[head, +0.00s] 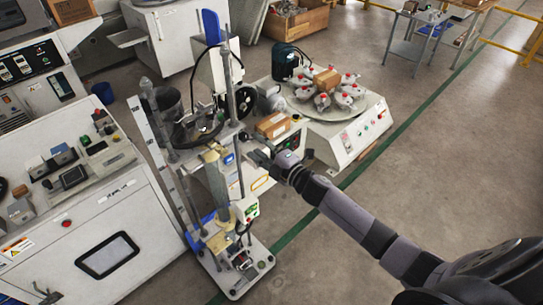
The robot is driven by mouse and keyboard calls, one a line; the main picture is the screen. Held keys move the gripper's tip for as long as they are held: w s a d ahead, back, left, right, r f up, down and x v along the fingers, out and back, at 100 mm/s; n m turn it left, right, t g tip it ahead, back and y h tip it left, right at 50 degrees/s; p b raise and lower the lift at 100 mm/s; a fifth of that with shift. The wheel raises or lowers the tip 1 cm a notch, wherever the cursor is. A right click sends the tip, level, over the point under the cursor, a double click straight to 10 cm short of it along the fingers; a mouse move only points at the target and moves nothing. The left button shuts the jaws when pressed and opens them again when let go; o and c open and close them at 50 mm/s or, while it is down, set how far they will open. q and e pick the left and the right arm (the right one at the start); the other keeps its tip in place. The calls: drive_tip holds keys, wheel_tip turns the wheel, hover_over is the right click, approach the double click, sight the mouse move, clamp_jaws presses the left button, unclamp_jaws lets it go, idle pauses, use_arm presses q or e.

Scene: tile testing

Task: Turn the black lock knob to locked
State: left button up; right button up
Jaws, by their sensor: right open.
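My right arm reaches in from the lower right to a tall test stand (216,190) with metal columns. My right gripper (256,151) is open at the side of the stand, near its middle height. A small dark knob-like part (243,137) shows just beyond the fingertips; it looks like the black lock knob, but it is too small to read its position. I cannot tell whether the fingers touch it. A larger black handwheel (245,100) sits higher on the stand. My left gripper is not in view.
A white machine with a round turntable (343,118) carrying several red-topped parts stands behind the gripper. A white control cabinet (75,235) stands at the left. The floor (440,150) at the right is open.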

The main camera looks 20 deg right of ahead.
drive_tip(key=v, duration=0.7)
drive_tip(key=shift+s, duration=0.1)
